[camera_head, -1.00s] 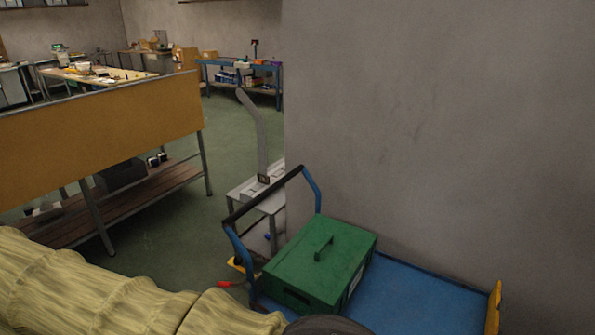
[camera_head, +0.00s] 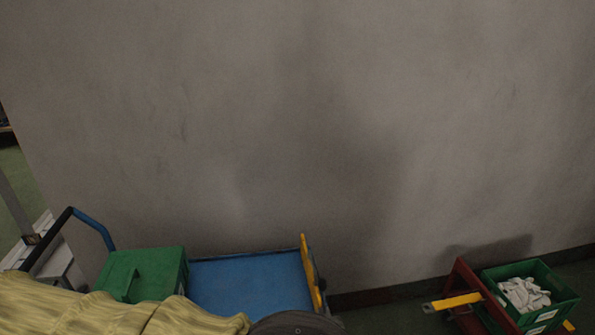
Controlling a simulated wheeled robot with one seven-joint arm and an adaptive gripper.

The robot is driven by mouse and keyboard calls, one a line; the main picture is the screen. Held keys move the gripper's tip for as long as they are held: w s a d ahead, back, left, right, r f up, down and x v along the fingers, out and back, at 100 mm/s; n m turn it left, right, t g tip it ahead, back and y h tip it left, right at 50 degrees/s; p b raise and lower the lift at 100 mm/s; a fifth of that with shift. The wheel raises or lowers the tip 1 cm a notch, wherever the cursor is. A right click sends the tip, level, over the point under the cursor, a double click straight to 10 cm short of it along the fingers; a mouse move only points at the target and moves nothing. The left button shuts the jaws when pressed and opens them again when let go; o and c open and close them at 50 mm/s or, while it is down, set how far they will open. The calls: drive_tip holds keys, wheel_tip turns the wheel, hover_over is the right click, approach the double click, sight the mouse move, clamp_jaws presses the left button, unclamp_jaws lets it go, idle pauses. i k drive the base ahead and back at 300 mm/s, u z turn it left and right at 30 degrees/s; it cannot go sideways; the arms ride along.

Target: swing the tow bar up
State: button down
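A blue flatbed trolley (camera_head: 245,282) stands along the wall, with a yellow upright piece (camera_head: 308,272) at its right end. To its right is a red-framed cart (camera_head: 482,292). A yellow bar (camera_head: 457,301) sticks out from that cart towards the blue trolley, lying roughly level, with a gap between them. I cannot tell for certain which yellow part is the tow bar. My arm, in a yellowish sleeve, crosses the bottom left. My gripper's fingers do not show, and nothing of mine is seen touching either yellow part.
A green lidded box (camera_head: 143,275) sits on the trolley's left end, by its blue and black push handle (camera_head: 92,228). A green crate (camera_head: 548,318) with white cloth pieces (camera_head: 524,294) rests on the red cart. A grey wall (camera_head: 330,130) closes off the back. Floor shows between the carts.

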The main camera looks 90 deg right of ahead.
sight(448, 303)
drive_tip(key=z, duration=4.05)
drive_tip(key=k, duration=0.5)
drive_tip(key=u, duration=0.9)
drive_tip(key=i, duration=0.75)
drive_tip(key=z, duration=0.65)
